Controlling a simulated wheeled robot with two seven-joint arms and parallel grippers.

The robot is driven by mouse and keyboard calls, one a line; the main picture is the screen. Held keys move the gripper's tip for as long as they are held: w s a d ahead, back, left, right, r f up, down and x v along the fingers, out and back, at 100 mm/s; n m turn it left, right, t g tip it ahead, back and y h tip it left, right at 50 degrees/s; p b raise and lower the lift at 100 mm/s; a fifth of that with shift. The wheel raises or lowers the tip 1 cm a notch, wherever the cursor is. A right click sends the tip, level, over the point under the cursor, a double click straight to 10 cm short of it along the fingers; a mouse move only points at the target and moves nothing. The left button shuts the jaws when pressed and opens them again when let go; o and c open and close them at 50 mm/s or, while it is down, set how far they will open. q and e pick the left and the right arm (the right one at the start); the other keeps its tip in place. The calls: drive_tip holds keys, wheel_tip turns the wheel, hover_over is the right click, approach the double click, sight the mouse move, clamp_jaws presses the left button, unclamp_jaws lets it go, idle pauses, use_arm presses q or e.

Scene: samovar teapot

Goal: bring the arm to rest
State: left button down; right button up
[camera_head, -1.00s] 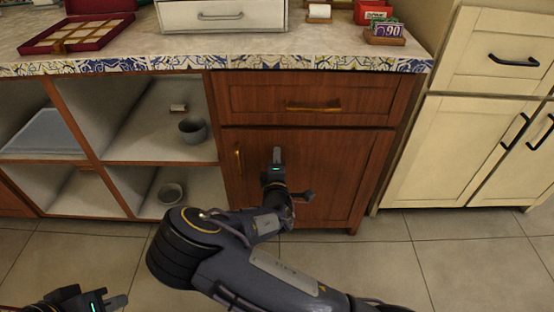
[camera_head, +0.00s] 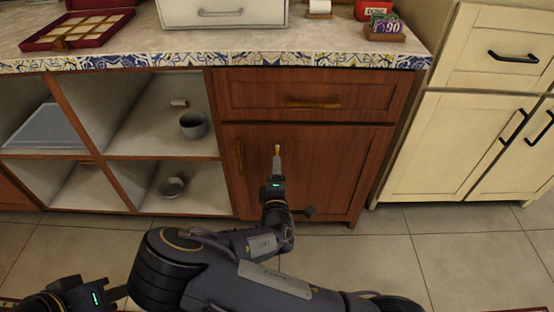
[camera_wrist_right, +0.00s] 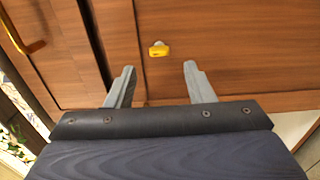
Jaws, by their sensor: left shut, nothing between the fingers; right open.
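My right gripper (camera_head: 277,160) is in front of the brown lower cabinet door (camera_head: 335,165) in the head view. In the right wrist view my right gripper (camera_wrist_right: 160,85) is open, its two grey fingers apart with nothing held. A small yellow piece (camera_wrist_right: 158,49) shows against the wood beyond and between the fingers; I cannot tell what it is. My left gripper (camera_head: 115,294) is shut and empty at the bottom left of the head view, low over the floor and partly cut off by the frame.
The brown drawer (camera_head: 315,95) and door are closed, with brass handles. Open shelves (camera_head: 150,140) on the left hold a grey cup (camera_head: 193,125) and a bowl (camera_head: 172,187). The tiled counter edge (camera_head: 310,60) runs above. Cream cabinets (camera_head: 450,150) stand right. The floor (camera_head: 470,255) there is clear.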

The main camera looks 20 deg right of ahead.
drive_tip(key=shift+s+a, duration=0.15)
drive_tip(key=shift+s, duration=0.35)
drive_tip(key=s+d+f+m+g+y, duration=0.25)
drive_tip(key=s+f+m+g, duration=0.35)
drive_tip(key=m+g, duration=0.45)
drive_tip(key=s+a+r+m+g+y, duration=0.1)
drive_tip(key=s+r+m+y, duration=0.1)
drive_tip(key=s+r+y, duration=0.4)
drive_tip(key=s+r+m+y, duration=0.2)
drive_tip(key=s+r+m, duration=0.15)
drive_tip(key=r, duration=0.55)
drive_tip(key=s+d+r+h, duration=0.1)
drive_tip(key=s+d+r, duration=0.1)
drive_tip(key=s, duration=0.5)
drive_tip(key=s+d+r+h, duration=0.1)
drive_tip(key=s+d+r, duration=0.15)
drive_tip(key=s, duration=0.35)
wheel_tip(320, 180, up, 32)
drive_tip(key=p, duration=3.2)
drive_tip(key=shift+r+m+p, duration=0.2)
drive_tip(key=shift+m+p, duration=0.1)
